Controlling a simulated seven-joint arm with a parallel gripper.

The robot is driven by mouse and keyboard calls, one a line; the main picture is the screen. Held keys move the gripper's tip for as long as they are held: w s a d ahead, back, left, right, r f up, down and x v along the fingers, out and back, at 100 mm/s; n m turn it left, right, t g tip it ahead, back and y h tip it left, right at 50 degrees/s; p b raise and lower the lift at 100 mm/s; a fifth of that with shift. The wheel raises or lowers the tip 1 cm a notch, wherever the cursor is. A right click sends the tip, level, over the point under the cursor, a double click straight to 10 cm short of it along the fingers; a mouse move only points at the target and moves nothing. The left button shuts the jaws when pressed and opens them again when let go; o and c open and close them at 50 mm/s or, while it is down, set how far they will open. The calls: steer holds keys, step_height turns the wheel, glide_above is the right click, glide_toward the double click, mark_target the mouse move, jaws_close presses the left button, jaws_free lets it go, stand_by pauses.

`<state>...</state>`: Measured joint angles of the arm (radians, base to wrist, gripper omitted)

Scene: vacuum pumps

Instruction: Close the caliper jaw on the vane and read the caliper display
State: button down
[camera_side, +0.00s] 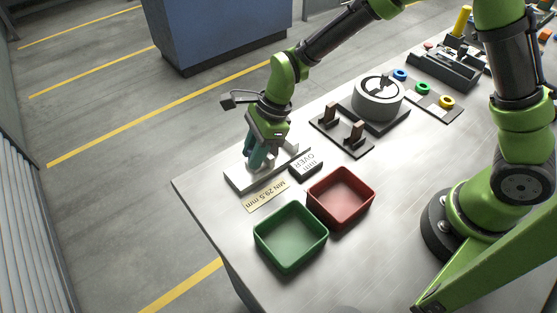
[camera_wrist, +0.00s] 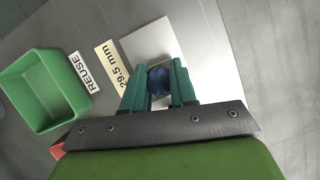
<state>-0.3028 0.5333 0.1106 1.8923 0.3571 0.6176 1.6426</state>
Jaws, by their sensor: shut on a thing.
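The caliper is a pale flat plate (camera_side: 240,178) near the table's far left edge, and it also shows in the wrist view (camera_wrist: 148,42). A small display block (camera_side: 306,163) beside it appears to read "OVER" and "mm". My gripper (camera_side: 259,163) points down over the plate. In the wrist view, its teal fingers (camera_wrist: 157,88) are shut on a dark blue rounded piece (camera_wrist: 158,78); I cannot tell whether this is the caliper's jaw or a knob on it. I cannot make out a vane in the caliper; my fingers hide part of it.
A label (camera_side: 266,195) reads "MIN 29.5 mm". Green (camera_side: 290,262) and red (camera_side: 341,214) bins stand nearby. A dark rack (camera_side: 340,141) holds two upright brown pieces. A grey round pump body (camera_side: 378,101) stands behind. The table's front left edge is close.

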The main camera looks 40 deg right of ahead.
steer(key=shift+d, duration=1.15)
steer(key=c, duration=0.9)
jaws_free()
steer(key=shift+o, duration=0.2)
steer(key=shift+r, duration=0.1)
steer(key=shift+v, duration=0.9)
steer(key=v, duration=0.6)
